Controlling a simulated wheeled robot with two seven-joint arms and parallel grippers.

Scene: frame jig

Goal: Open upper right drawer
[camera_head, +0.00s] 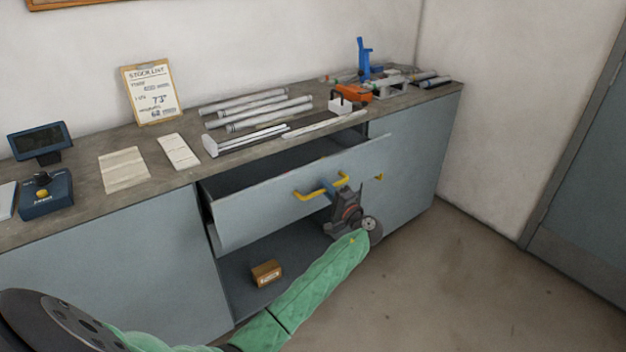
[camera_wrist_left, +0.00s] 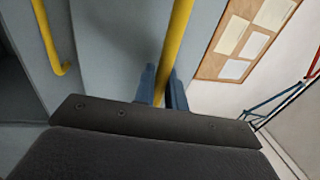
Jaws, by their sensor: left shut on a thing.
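The upper drawer (camera_head: 255,208) has a grey-blue front and stands pulled out from under the worktop, with its dark inside showing behind the front. A yellow bar handle (camera_head: 307,195) runs along its front. My left gripper (camera_head: 331,186) is shut on the right part of this handle. In the left wrist view, the blue fingers of the left gripper (camera_wrist_left: 162,88) close around a yellow bar (camera_wrist_left: 181,35). My right gripper is not in view.
Below the drawer is an open compartment with a small brown box (camera_head: 266,273). Another yellow handle (camera_head: 379,177) shows just right of the drawer. The worktop (camera_head: 85,203) carries metal profiles (camera_head: 262,108), a stock list (camera_head: 151,93) and tools. The floor (camera_head: 480,270) at the right is clear.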

